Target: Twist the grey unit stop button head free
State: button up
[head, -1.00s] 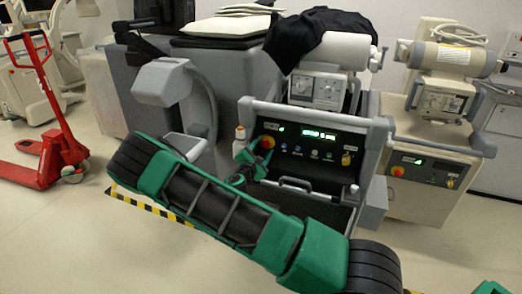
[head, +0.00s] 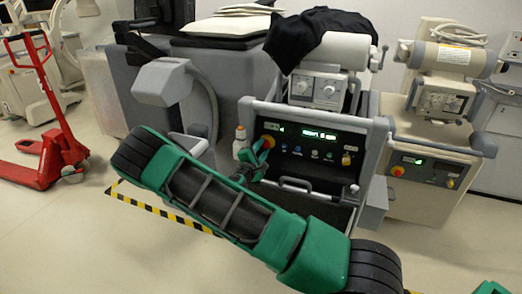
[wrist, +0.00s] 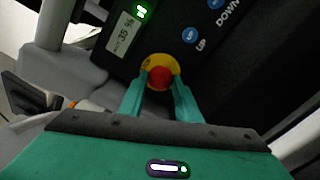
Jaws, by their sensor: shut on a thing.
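The grey unit (head: 376,150) stands in the middle of the head view, with a black control panel on its front. Its stop button is a red head (wrist: 160,77) in a yellow surround (wrist: 158,60) at the panel's left end. My gripper (wrist: 160,84) has its two green fingers on either side of the red head, shut on it. In the head view my gripper (head: 262,148) is in front of the button and covers part of it. The contact faces are hidden, and I cannot tell how far the head is turned.
A second cart (head: 425,205) with its own red stop button (head: 397,171) stands at the right. A black cloth (head: 318,34) covers part of the grey unit's top. A red pallet jack (head: 45,125) is at the far left. Floor in front is open.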

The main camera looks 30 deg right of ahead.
jog(key=shift+m, duration=1.3)
jog(key=shift+f, duration=0.1)
jog(key=o, duration=1.1)
jog(key=v, duration=1)
jog(key=shift+s+a, duration=0.25)
